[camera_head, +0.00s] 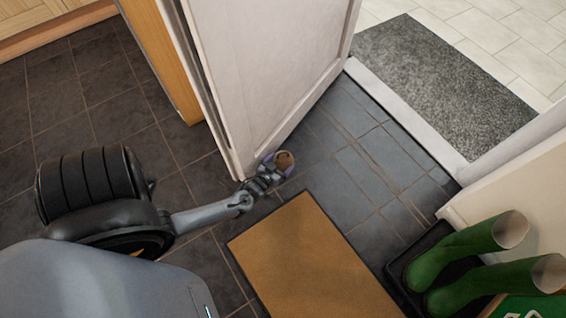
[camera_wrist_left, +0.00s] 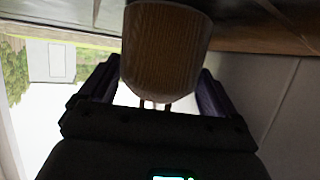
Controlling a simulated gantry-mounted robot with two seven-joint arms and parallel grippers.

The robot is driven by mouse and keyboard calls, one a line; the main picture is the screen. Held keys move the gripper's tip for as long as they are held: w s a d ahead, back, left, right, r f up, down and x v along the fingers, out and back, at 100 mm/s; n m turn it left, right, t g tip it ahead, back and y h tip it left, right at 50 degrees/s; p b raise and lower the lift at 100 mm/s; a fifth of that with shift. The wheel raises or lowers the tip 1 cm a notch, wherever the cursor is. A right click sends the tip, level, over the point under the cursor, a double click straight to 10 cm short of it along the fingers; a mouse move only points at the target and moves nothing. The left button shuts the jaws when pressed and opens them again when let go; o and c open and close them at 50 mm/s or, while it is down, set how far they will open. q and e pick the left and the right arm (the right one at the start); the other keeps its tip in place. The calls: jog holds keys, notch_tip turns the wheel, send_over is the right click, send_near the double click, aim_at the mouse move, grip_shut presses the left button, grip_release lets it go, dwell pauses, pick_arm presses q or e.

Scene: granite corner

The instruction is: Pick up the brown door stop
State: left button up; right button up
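The brown door stop (camera_head: 285,160), a rounded wooden piece, is at the lower corner of the white door (camera_head: 262,85). My left gripper (camera_head: 278,164) reaches it from the left, with purple finger pads on both sides of it. In the left wrist view the door stop (camera_wrist_left: 165,50) fills the space between the dark fingers of the left gripper (camera_wrist_left: 160,85). It covers part of the fingertips, so I cannot tell if they press on it. My right gripper is in neither view.
A tan doormat (camera_head: 310,265) lies in front of the door. Green boots (camera_head: 465,252) stand on a dark tray (camera_head: 398,268) at the right. A grey mat (camera_head: 440,85) lies beyond the threshold. Dark tiled floor (camera_head: 90,90) is clear at the upper left.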

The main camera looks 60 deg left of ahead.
pick_arm(q)
jog(key=c, duration=0.7)
jog(key=shift+w+r, duration=0.1)
jog(key=shift+r, duration=0.05)
jog(key=shift+c, duration=0.8)
jog(key=shift+r, duration=0.1)
